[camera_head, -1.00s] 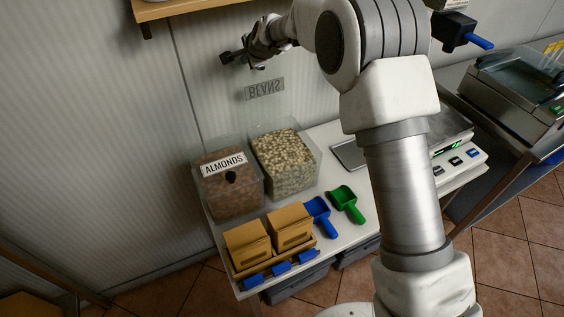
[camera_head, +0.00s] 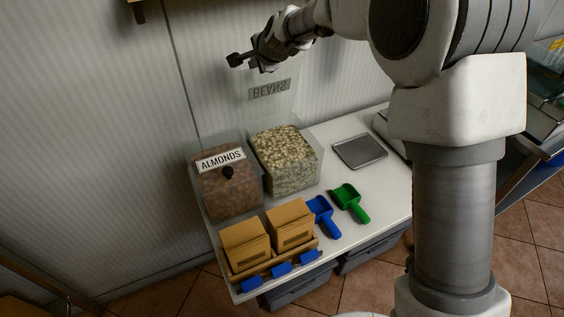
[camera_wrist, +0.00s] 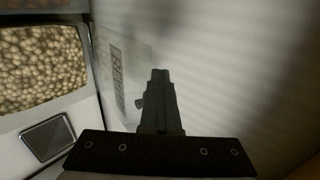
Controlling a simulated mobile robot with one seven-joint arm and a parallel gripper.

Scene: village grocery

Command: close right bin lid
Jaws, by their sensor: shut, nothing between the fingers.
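The right bin (camera_head: 286,171) is a clear box full of pale beans on the white table, and its top is open. Its clear lid (camera_head: 266,100) stands raised at the back near the wall, with the BEANS label upside down. In the wrist view the beans (camera_wrist: 42,62) show at upper left and the upright lid (camera_wrist: 128,75) is left of the fingers. My gripper (camera_head: 236,60) is shut and empty, above and slightly left of the raised lid in the head view. In the wrist view my gripper (camera_wrist: 160,78) points toward the wall. I cannot tell whether it touches the lid.
The ALMONDS bin (camera_head: 228,190) stands left of the beans, its lid shut. In front are cardboard boxes (camera_head: 291,226), a blue scoop (camera_head: 325,216) and a green scoop (camera_head: 350,201). A grey metal plate (camera_head: 360,151) lies to the right. The wall (camera_head: 90,130) is close behind.

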